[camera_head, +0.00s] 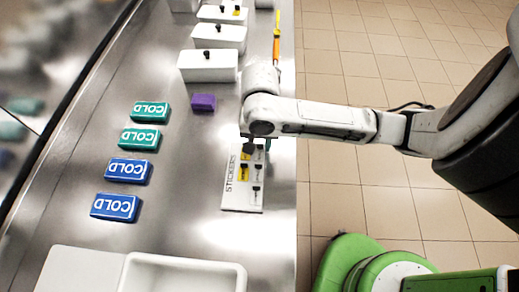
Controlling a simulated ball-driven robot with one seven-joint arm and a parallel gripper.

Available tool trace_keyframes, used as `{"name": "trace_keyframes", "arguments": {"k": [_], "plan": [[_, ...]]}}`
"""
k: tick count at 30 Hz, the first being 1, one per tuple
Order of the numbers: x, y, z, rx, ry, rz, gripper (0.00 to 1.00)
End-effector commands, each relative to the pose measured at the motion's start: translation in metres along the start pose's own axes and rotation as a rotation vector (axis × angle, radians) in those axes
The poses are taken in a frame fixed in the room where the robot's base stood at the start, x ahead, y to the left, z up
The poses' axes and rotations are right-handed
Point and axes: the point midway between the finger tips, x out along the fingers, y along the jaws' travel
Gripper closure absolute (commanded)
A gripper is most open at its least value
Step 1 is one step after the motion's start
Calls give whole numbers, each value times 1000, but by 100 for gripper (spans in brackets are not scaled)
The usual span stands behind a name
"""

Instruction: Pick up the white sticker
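A pale board marked STICKERS (231,190) lies on the metal counter near its right edge. It bears a yellow sticker (244,173) with a dark knob, and pale pieces with dark knobs to its right and below. One pale piece (257,193) at the near end looks like a white sticker, but it is too small to be sure. My gripper (249,152) points down over the far end of the board. The wrist hides part of that end. I cannot tell whether the fingers are open or touching anything.
Blue and teal COLD blocks (129,171) lie to the left. A purple block (203,102) and white lidded boxes (208,66) stand farther back, beside an orange-handled tool (277,38). A white tray (184,262) sits at the near end. The counter between is clear.

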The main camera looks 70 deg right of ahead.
Motion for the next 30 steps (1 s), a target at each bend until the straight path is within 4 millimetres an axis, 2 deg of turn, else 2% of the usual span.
{"name": "trace_keyframes", "arguments": {"k": [7,17,26,30], "plan": [[1,0,0,1,1,-1,67],[1,0,0,0,1,-1,98],[0,0,0,0,1,-1,98],[-7,-1,-1,0,1,-3,98]]}}
